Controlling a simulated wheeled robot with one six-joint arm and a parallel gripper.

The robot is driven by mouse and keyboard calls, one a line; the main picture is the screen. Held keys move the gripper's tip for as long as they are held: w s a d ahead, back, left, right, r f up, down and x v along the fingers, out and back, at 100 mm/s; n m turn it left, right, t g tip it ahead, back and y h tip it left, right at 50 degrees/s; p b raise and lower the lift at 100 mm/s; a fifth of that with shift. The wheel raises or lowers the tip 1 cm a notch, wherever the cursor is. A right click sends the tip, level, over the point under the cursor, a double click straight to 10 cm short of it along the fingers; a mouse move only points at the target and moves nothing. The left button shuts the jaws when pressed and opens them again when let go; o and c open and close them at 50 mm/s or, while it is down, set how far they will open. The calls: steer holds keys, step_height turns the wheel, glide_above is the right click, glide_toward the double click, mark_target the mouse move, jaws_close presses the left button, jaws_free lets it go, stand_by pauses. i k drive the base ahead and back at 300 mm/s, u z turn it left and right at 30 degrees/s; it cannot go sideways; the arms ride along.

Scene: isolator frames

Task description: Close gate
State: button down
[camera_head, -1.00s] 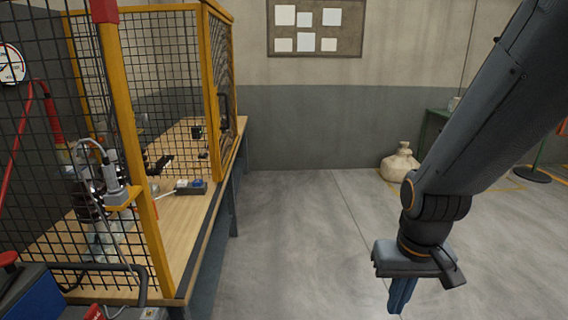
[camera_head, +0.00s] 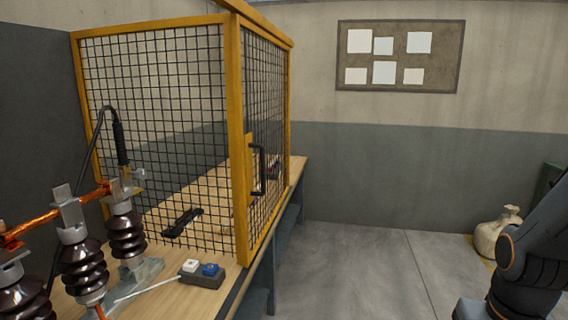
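A yellow-framed black mesh panel (camera_head: 280,100) with a black bar handle (camera_head: 258,170) stands along the bench's front edge. I take it to be the gate. It meets a yellow post (camera_head: 236,120) at its near end. The bench front on the near side of that post stands open, with no mesh across it. My arm is at the lower right, well apart from the handle. Only the top of what looks like my gripper's body shows at the bottom edge; its fingers are cut off.
Dark ribbed insulators (camera_head: 127,240) with a copper bar stand on the wooden bench (camera_head: 160,300) at the lower left. A small box with white and blue buttons (camera_head: 202,274) sits near the bench edge. Grey floor (camera_head: 360,270) is clear up to a sack (camera_head: 495,235).

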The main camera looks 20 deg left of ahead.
mark_target(244, 144)
steer(key=i, duration=2.85)
steer(key=u, duration=3.05)
